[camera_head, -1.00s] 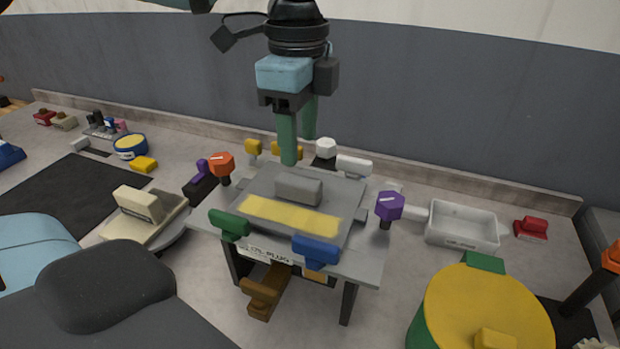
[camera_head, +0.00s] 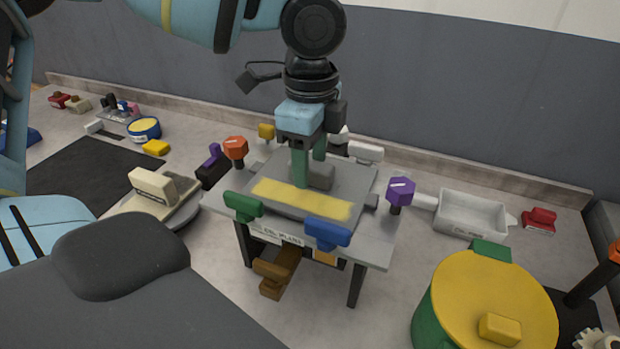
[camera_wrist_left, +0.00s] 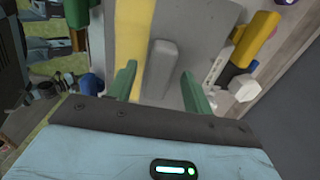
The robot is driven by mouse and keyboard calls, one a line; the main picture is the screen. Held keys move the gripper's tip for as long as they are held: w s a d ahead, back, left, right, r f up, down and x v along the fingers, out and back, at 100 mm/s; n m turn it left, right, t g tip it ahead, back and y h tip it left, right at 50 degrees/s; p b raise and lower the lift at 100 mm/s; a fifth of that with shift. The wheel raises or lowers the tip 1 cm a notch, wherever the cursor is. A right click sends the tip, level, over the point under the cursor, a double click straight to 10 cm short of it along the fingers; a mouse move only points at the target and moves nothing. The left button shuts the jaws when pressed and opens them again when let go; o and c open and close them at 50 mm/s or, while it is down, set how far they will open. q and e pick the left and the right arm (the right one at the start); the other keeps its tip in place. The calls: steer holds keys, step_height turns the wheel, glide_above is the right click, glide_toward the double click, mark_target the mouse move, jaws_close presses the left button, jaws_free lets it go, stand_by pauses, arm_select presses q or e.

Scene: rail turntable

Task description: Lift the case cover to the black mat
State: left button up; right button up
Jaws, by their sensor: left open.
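The case cover (camera_head: 345,190) is a flat grey plate with a yellow stripe and a raised grey block handle (camera_head: 322,177). It lies on a small grey stand with dark legs. My left gripper (camera_head: 310,172) points down at the handle, its green fingers open. In the left wrist view the handle (camera_wrist_left: 160,68) shows between the two spread fingertips (camera_wrist_left: 158,75), with a gap on each side. The black mat (camera_head: 85,178) lies bare on the bench at the left. My right gripper is not in view.
Coloured knobs and clamps ring the stand: orange (camera_head: 235,148), purple (camera_head: 400,191), green (camera_head: 243,206) and blue (camera_head: 327,233). A cream block on a tray (camera_head: 150,190) stands between stand and mat. A white tray (camera_head: 470,214) and yellow-topped drum (camera_head: 485,300) are at the right.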

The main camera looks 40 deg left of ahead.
mark_target(311, 163)
arm_select(q)
steer(key=shift+f, duration=0.25)
steer(key=shift+c, duration=0.4)
jaws_close()
steer(key=shift+r, duration=0.1)
steer(key=shift+r, duration=0.1)
step_height(311, 163, up, 10)
